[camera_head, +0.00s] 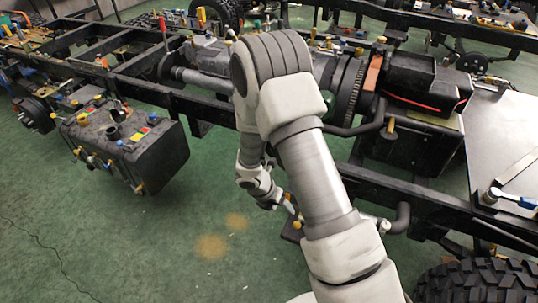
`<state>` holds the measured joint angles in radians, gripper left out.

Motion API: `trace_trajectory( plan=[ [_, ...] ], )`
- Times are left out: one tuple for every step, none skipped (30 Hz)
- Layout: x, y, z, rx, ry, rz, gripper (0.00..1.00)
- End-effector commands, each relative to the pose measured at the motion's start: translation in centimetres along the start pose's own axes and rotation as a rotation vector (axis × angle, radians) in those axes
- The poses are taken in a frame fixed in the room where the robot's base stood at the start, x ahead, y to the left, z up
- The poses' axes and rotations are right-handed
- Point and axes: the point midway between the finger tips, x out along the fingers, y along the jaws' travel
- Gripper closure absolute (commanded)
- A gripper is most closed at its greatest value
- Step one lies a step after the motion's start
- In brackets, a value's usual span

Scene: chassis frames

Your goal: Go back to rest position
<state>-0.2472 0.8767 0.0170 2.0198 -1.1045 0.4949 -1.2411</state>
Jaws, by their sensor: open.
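My arm rises from the bottom of the head view, bends at the elbow near the top centre and runs down to the wrist. My gripper (284,204) is small and partly hidden beside my upper arm link. It is open, pointing down and to the right, close to the near side of the black chassis frame (370,178). I cannot tell whether it touches anything, and I see nothing clearly held in it.
A black tank box (150,160) with yellow fittings hangs left of my arm. A tyre (480,285) is at bottom right. A metal plate (505,140) with a blue-handled tool (510,198) lies at right. Green floor (120,235) is clear at lower left.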

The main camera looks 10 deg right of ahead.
Motion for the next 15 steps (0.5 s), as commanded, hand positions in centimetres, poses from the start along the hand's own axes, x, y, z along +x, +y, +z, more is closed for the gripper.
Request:
trace_trajectory(
  plan=[
    [0.0, 0.0, 0.0, 0.000, 0.000, 0.000, 0.34],
    [0.0, 0.0, 0.0, 0.000, 0.000, 0.000, 0.34],
    [0.0, 0.0, 0.0, 0.001, 0.000, 0.000, 0.34],
    [-0.1, 0.0, 0.1, 0.004, -0.001, 0.000, 0.34],
    [-0.2, -0.1, 0.2, 0.011, -0.002, 0.001, 0.34],
    [-0.6, -0.2, 0.5, 0.030, -0.005, 0.003, 0.34],
    [-1.0, -0.3, 0.7, 0.051, -0.007, 0.005, 0.34],
    [-1.5, -0.5, 1.1, 0.079, -0.009, 0.006, 0.34],
    [-2.4, -0.8, 1.7, 0.124, -0.015, 0.010, 0.34],
    [-3.2, -1.1, 2.2, 0.168, -0.018, 0.013, 0.34],
    [-4.1, -1.4, 2.7, 0.215, -0.022, 0.018, 0.34],
    [-5.4, -2.0, 3.4, 0.286, -0.026, 0.024, 0.34],
    [-6.4, -2.5, 3.9, 0.344, -0.028, 0.028, 0.34],
    [-7.4, -3.0, 4.4, 0.403, -0.031, 0.033, 0.34],
    [-8.7, -3.7, 4.9, 0.481, -0.031, 0.040, 0.34]
  ],
)
